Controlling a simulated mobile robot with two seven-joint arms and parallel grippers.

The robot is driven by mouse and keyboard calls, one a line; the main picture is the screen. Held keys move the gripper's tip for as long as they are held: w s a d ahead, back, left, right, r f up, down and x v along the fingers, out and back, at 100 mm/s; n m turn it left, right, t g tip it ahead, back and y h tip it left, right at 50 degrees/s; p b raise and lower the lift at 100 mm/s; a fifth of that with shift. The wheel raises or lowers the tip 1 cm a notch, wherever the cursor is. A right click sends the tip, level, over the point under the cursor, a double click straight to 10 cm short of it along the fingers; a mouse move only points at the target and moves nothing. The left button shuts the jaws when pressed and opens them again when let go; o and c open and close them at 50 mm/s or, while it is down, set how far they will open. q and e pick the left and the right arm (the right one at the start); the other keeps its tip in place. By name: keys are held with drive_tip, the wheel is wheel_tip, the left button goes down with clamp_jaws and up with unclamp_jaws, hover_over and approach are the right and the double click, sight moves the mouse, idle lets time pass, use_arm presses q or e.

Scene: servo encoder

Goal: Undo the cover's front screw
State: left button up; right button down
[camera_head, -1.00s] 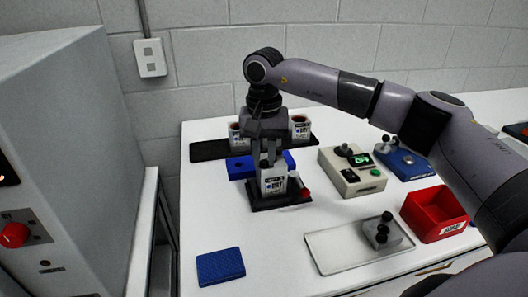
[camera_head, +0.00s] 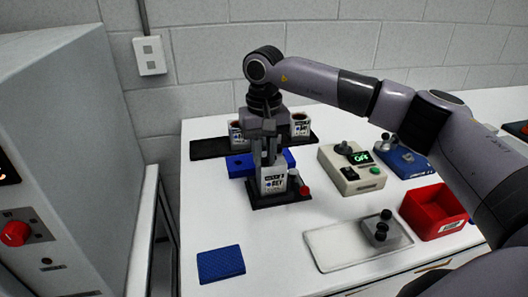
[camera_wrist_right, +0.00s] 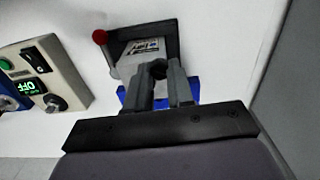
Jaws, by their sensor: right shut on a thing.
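The servo unit with its white labelled cover (camera_head: 273,184) stands upright in a dark holder (camera_head: 262,203) with a red knob (camera_head: 304,191) at its right. In the right wrist view the cover (camera_wrist_right: 135,62) and the red knob (camera_wrist_right: 99,37) show just beyond the fingers. My right gripper (camera_head: 268,162) points down at the top of the unit. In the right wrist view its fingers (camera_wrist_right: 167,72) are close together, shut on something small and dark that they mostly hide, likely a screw. I cannot make out the screw itself. My left gripper is not in view.
A blue block (camera_head: 240,166) lies behind the holder, and a dark tray (camera_head: 208,149) with two similar units is farther back. A grey box showing OFF (camera_head: 352,172), a red bin (camera_head: 432,212), a pale tray (camera_head: 335,246) and a blue mat (camera_head: 221,264) surround it.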

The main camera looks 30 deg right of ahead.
sight(265, 160)
drive_tip(key=c, duration=1)
unclamp_jaws()
drive_tip(key=shift+o, duration=0.2)
drive_tip(key=shift+r+b, duration=0.45)
drive_tip(key=shift+r, duration=3.15)
drive_tip(key=shift+s+f, duration=0.1)
